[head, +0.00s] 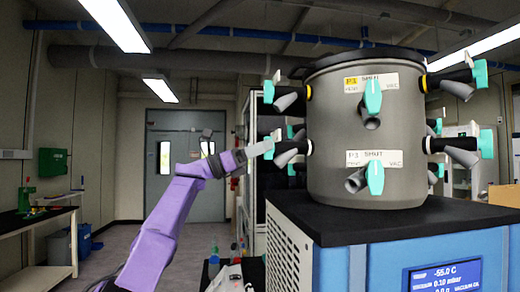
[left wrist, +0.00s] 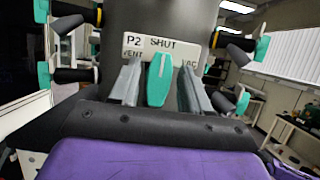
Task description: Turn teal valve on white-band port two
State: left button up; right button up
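In the left wrist view, a white label (left wrist: 133,40) reads P2, SHUT, VENT and VAC. A teal valve handle (left wrist: 160,80) stands upright below the word SHUT. My left gripper (left wrist: 160,88) is open, with one grey finger on each side of this handle and visible gaps between. In the head view, my left gripper (head: 262,149) reaches the left side of the grey drum (head: 330,125), close to a teal handle (head: 269,147) on the lower left port. The white band (head: 309,147) shows on that port. My right gripper is not in view.
Other ports with teal handles surround the drum, including an upper front handle (head: 373,96) and a lower front handle (head: 376,178). The drum stands on a black-topped blue machine with a display (head: 445,276). A bottle (head: 214,262) stands near my left arm. The floor toward the door (head: 185,165) is open.

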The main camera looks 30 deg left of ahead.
pick_arm(q)
jog(key=b+v, duration=0.6)
jog(key=v, duration=0.4)
jog(key=shift+s+a, duration=0.15)
jog(key=shift+a, duration=0.05)
jog(key=shift+f, duration=0.1)
